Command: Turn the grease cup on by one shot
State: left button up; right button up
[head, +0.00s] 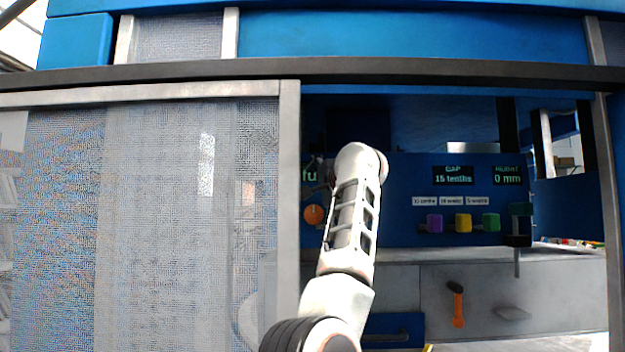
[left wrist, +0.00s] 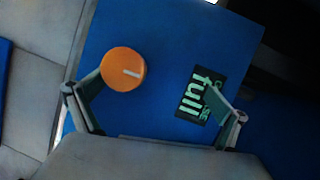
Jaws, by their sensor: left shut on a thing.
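The grease cup is an orange round knob (head: 314,214) on the blue panel, left of my forearm in the head view. In the left wrist view the orange knob (left wrist: 123,69) carries a white line on its face, pointing right and slightly tilted. Beside it a dark display (left wrist: 203,95) reads "full" in green. My left gripper (left wrist: 157,80) is at the panel with its fingers either side of this area.
A mesh door (head: 160,220) covers the left, its post beside my arm. Right of the arm are a gap display (head: 453,175), purple, yellow and green knobs (head: 463,222), and an orange-handled lever (head: 458,305) on the grey front below. A dark rail crosses above the opening.

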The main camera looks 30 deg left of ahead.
pick_arm(q)
jog(key=shift+s+d+r, duration=0.15)
jog(key=shift+s+r, duration=0.15)
jog(key=shift+r, duration=0.4)
jog(key=shift+c, duration=0.3)
jog(key=shift+s+d, duration=0.15)
jog(key=shift+d, duration=0.05)
jog(key=shift+c, duration=0.3)
jog(key=shift+s+d+b, duration=0.15)
jog(key=shift+b, duration=0.2)
jog(key=shift+c, duration=0.9)
jog(key=shift+s+d+r+b, duration=0.1)
jog(key=shift+s+d+b, duration=0.25)
jog(key=shift+d, duration=0.2)
jog(key=c, duration=0.4)
jog(key=shift+s+d+r, duration=0.15)
jog(key=shift+s+d, duration=0.05)
jog(key=shift+d, duration=0.25)
jog(key=shift+s+d+r, duration=0.15)
jog(key=shift+d, duration=0.3)
jog(key=shift+c, duration=1)
jog(key=shift+s+d+r+b, duration=0.2)
jog(key=shift+s+d+b, duration=0.1)
jog(key=shift+s+d, duration=0.6)
jog(key=shift+s+d+r+b, duration=0.25)
jog(key=shift+s+d, duration=0.3)
jog(key=shift+s, duration=0.5)
